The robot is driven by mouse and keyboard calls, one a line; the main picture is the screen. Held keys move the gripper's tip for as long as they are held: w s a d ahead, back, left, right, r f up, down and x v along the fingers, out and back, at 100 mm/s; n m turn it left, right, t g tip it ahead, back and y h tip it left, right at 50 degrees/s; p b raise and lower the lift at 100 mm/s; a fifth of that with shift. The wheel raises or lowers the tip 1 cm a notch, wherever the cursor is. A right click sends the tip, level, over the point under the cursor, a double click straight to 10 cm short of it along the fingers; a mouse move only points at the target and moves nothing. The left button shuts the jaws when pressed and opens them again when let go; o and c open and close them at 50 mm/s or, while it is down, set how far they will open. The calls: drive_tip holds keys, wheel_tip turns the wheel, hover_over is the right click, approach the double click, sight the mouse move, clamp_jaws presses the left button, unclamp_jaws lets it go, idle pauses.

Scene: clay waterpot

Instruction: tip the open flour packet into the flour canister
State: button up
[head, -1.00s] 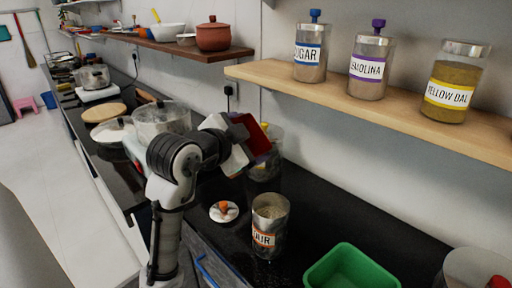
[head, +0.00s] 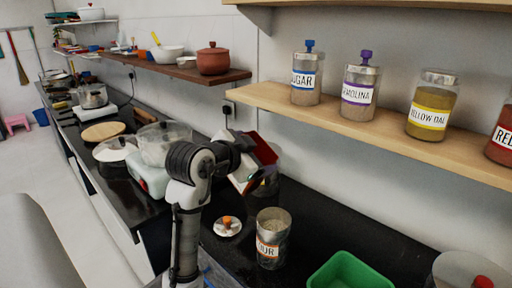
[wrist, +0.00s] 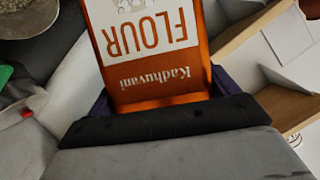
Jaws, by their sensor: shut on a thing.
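The flour packet (wrist: 150,50), orange and white with "FLOUR" and "Kadhuvani" on it, is held in my gripper (head: 246,174). In the head view its red side (head: 262,150) shows tilted beyond the gripper; its mouth cannot be made out. The flour canister (head: 270,248) stands upright and open on the black counter, with pale contents inside and an orange label. It is nearer the camera than my gripper, and the packet is apart from it.
A green tub (head: 349,272) stands right of the canister. A dark container (head: 266,188) is partly hidden behind my gripper. Glass jars, including sugar (head: 306,78), line the wooden shelf (head: 380,134) above. A clear-lidded pot (head: 163,145) stands left of my arm.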

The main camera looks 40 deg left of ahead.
drive_tip(key=shift+r+n+p, duration=0.3)
drive_tip(key=shift+r+p, duration=0.25)
drive_tip(key=shift+p, duration=0.1)
wheel_tip(320, 180, up, 2)
drive_tip(key=n+h+p, duration=0.1)
drive_tip(key=p, duration=0.2)
drive_tip(key=shift+r+n+p, duration=0.4)
drive_tip(key=shift+p, duration=0.6)
wheel_tip(320, 180, up, 5)
drive_tip(key=n+h+p, duration=0.2)
drive_tip(key=p, duration=0.1)
hover_over(263, 140)
drive_tip(key=s, duration=0.3)
drive_tip(key=shift+g, duration=0.3)
